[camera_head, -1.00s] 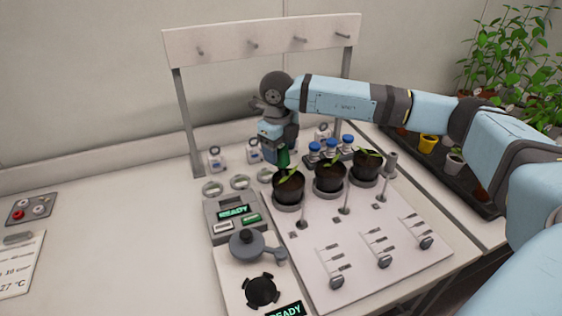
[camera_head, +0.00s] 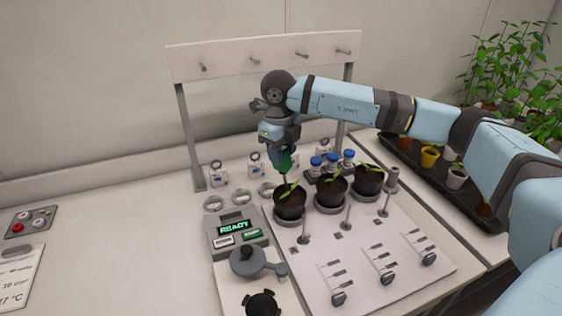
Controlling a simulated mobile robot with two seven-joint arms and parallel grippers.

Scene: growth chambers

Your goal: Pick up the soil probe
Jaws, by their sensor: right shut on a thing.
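The soil probe (camera_head: 287,161) has a green handle, and a thin shaft seems to reach down from it just above the leftmost potted seedling (camera_head: 289,201). My right gripper (camera_head: 284,151) is shut on the handle, pointing down, at the back of the white board. The fingers hide part of the handle. I cannot tell whether the probe's tip touches the leaves or soil. My left gripper is not in view.
Two more potted seedlings (camera_head: 331,194) stand close to the right, with blue-capped vials (camera_head: 332,161) behind them. A device reading READY (camera_head: 234,227) is at left front. A rack with pegs (camera_head: 262,58) rises behind. The bench at left is mostly clear.

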